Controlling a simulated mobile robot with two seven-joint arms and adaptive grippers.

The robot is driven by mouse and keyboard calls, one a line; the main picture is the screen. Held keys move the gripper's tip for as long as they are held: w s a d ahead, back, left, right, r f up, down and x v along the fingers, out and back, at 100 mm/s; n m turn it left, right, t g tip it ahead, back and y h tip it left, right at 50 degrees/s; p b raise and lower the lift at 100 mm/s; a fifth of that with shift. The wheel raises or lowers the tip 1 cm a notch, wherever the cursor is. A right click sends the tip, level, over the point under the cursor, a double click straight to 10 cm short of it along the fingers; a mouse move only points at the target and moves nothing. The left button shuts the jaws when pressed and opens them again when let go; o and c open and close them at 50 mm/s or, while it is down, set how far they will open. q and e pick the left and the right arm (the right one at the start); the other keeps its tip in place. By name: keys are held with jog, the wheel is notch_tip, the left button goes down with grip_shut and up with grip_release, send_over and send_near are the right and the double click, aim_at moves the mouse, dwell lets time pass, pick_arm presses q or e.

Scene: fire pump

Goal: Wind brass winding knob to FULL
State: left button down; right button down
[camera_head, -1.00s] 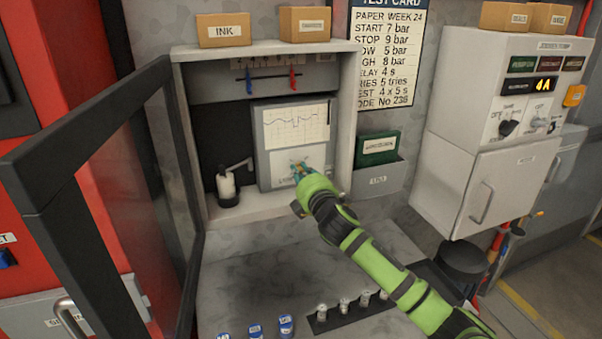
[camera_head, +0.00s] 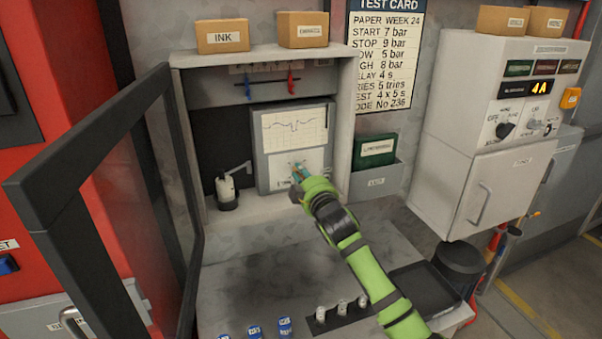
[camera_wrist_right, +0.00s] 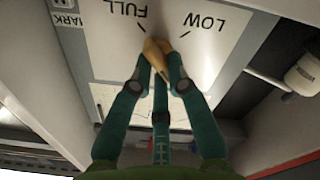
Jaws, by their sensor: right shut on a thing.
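The brass winding knob (camera_wrist_right: 154,52) shows in the right wrist view on a white panel, with the words FULL and LOW printed on either side, upside down in that view. My right gripper (camera_wrist_right: 160,68) is shut on the knob, its teal fingers around it. In the head view my right gripper (camera_head: 297,172) reaches the lower front of the grey recorder (camera_head: 259,165), and the knob is mostly hidden there. The recorder carries a paper chart (camera_head: 295,126) with a traced line. My left gripper is not in view.
The open glass door (camera_head: 100,150) stands at the left of the white cabinet (camera_head: 345,110). A small white pot with an arm (camera_head: 227,190) stands left of the recorder. Blue jars (camera_head: 255,332) and a black tray (camera_head: 425,290) sit on the bench below.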

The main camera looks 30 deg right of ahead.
jog(key=m+p, duration=0.1)
jog(key=m, duration=0.4)
jog(key=shift+d+m, duration=0.15)
jog(key=shift+m, duration=0.15)
jog(key=m+p, duration=0.1)
jog(key=m, duration=0.4)
jog(key=shift+s+d+f+p, duration=0.1)
jog(key=shift+d+p, duration=0.05)
jog(key=shift+p, duration=0.25)
jog(key=shift+m, duration=0.4)
jog(key=c, duration=1.2)
grip_release()
jog(key=v, duration=1.2)
